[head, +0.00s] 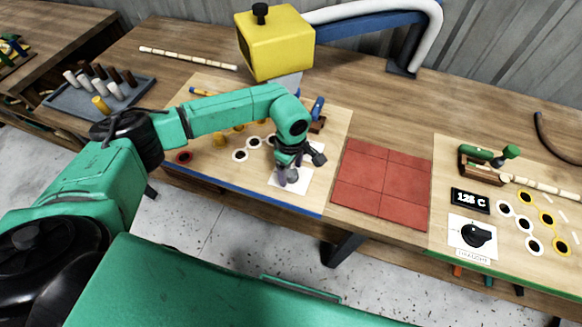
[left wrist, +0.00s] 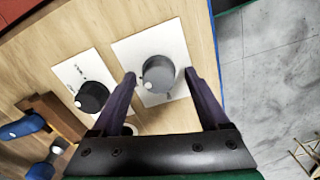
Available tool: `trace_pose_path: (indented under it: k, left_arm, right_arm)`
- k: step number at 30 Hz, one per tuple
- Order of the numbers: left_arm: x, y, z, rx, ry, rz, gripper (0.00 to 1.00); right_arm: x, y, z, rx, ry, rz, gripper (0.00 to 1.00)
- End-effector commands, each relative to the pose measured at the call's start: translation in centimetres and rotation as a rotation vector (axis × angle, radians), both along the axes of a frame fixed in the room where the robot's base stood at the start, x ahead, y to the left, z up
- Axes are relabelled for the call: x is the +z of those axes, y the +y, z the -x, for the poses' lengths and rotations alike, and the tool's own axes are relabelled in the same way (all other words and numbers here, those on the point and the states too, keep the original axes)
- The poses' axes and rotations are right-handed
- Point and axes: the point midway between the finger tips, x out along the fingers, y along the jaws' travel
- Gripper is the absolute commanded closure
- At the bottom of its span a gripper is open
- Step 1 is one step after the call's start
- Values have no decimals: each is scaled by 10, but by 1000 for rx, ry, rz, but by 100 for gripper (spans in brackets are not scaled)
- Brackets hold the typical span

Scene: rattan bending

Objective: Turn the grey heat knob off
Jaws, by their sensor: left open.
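The grey knob (left wrist: 158,75) sits on a white plate (left wrist: 182,50) in the left wrist view, with a pale spot near its lower left rim. My left gripper (left wrist: 160,76) is open, with one dark purple finger on each side of the knob. I cannot tell whether the fingers touch it. In the head view my left gripper (head: 289,172) is low over the white plate (head: 286,187) near the board's blue front edge, and the knob is largely hidden there. My right gripper is not in view.
A second, black knob (left wrist: 92,97) sits beside the grey one. A yellow box (head: 275,42) stands behind. Red tiles (head: 382,185) lie to the right. Farther right are a display reading about 125 C (head: 470,200) and another black knob (head: 477,236). A peg tray (head: 65,100) is at left.

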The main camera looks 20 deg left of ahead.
Motion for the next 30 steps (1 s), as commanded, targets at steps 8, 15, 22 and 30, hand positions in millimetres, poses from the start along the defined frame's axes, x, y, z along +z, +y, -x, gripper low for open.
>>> trace_pose_path:
  k: [8,15,22,30]
  left_arm:
    - [0,0,0,1,0,0,87]
    - [0,0,0,8,0,1,100]
    - [-1,0,0,68,-1,1,100]
    - [-2,0,-1,250,-1,3,100]
  right_arm:
    - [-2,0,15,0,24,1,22]
    - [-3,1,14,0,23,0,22]
    - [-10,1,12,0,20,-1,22]
    - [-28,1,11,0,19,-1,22]
